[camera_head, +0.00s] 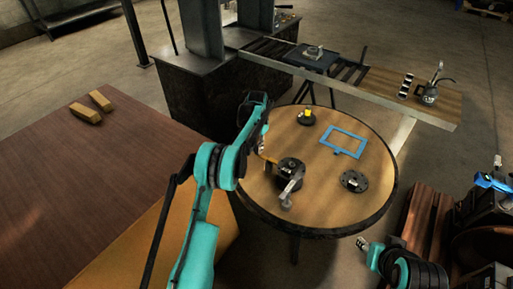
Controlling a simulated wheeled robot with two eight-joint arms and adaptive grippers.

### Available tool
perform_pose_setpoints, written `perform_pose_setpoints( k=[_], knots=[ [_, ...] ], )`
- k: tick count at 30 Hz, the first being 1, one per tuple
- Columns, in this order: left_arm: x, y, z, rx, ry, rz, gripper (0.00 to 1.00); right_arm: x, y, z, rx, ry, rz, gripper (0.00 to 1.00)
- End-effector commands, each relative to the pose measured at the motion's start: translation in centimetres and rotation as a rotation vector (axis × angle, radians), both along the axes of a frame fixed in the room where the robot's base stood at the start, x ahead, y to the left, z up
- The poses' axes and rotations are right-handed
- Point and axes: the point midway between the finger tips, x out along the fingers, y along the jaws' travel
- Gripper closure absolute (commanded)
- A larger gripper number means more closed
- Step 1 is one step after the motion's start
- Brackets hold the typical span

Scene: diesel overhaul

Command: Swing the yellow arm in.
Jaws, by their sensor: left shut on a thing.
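A round wooden table (330,205) carries a dark round fixture (291,170) near its middle left. A short yellow arm (269,158) sticks out from the left side of this fixture. A grey lever (291,190) extends from its front. My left gripper (263,147) is at the outer end of the yellow arm, shut on it; its fingertips are small and partly hidden. My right gripper (362,243) shows small at the lower right, apart from the table objects; its jaws are too unclear to read.
On the round table are a blue frame (343,141), a black disc (354,181) and a dark base with a yellow block (308,115). A brown table (70,180) with two tan blocks (91,107) is left. A bench (390,88) stands behind.

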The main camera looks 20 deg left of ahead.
Motion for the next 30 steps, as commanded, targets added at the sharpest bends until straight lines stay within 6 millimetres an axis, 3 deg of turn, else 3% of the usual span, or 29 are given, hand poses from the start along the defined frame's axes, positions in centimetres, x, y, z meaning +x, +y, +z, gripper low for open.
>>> perform_pose_setpoints(
  k=[14,15,17,26,30],
  knots=[
    [0.1,0.0,0.0,0.001,-0.001,-0.016,1.00,0.0,0.0,0.0,0.000,0.000,0.000,0.60],
    [0.1,0.0,0.0,0.001,-0.001,-0.015,0.76,0.0,0.0,0.0,0.000,0.000,0.000,0.60],
    [0.1,0.0,0.0,0.001,-0.001,-0.015,0.62,0.0,0.0,0.0,0.000,0.000,0.000,0.60],
    [0.1,0.0,0.1,0.000,0.000,-0.014,0.62,0.0,0.0,0.0,0.000,0.000,0.000,0.60],
    [0.1,0.0,1.3,0.000,0.000,-0.014,0.62,0.0,0.0,0.0,0.000,0.000,0.000,0.60]
  ],
)
